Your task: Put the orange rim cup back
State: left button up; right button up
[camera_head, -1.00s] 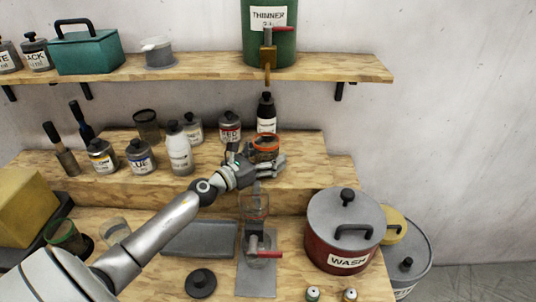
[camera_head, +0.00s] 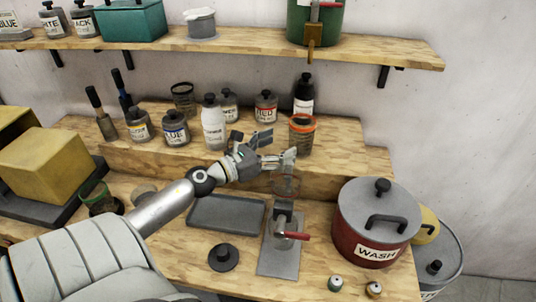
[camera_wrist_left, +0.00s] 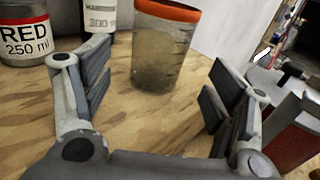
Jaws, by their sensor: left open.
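The orange rim cup (camera_head: 301,134) stands upright on the raised wooden step, at its right part, in front of the dark bottle. In the left wrist view the cup (camera_wrist_left: 163,50) is a clear, smudged cup with an orange rim, standing beyond the fingers and between them. My left gripper (camera_head: 270,148) is open and empty, just in front and to the left of the cup in the head view. In the wrist view its fingers (camera_wrist_left: 160,105) are spread wide and do not touch the cup. My right gripper is not in view.
A RED jar (camera_head: 265,107) and a dark bottle (camera_head: 304,95) stand close to the cup. A white bottle (camera_head: 213,122) stands further left. Below are a grey tray (camera_head: 228,213), a stand with a red handle (camera_head: 283,235) and the WASH pot (camera_head: 377,225).

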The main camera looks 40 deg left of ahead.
pick_arm(q)
jog(key=v, duration=0.3)
jog(key=shift+s+b, duration=0.1)
jog(key=shift+b, duration=0.3)
jog(key=shift+r, duration=0.1)
